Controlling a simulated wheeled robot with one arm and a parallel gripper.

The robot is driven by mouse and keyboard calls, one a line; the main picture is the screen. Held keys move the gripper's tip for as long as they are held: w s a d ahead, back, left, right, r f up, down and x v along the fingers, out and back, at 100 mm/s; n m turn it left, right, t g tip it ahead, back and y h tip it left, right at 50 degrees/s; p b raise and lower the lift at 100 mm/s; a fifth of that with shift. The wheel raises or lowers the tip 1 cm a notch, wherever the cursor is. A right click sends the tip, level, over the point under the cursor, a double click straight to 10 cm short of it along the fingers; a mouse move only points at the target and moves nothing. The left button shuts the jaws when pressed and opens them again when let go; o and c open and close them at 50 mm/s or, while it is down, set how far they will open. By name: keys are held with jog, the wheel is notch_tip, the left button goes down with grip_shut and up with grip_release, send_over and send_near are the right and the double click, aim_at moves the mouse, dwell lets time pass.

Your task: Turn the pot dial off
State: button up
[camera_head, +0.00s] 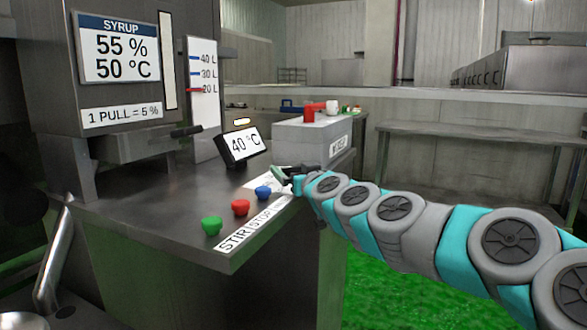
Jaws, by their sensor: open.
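My gripper (279,174) is at the far end of my teal and grey arm, over the right edge of a steel counter. It is small in the picture, open, and I see nothing held in it. A white label strip lies around it on the counter. I cannot make out the pot dial clearly; my gripper and wrist cover part of that spot. A tilted black display (241,146) reading 40 °C stands just behind and left of my gripper.
Green (211,226), red (240,207) and blue (263,192) knobs stand left of my gripper, beside a label (248,232) with STIR and STOP. A syrup panel (119,47) reads 55 %, 50 °C. A grey box (305,140) with a red tap stands behind. Bare counter (140,205) lies left.

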jog(key=shift+w+a, duration=0.1)
jog(key=shift+w, duration=0.2)
jog(key=shift+c, duration=0.2)
jog(key=shift+f, duration=0.1)
jog(key=c, duration=1.2)
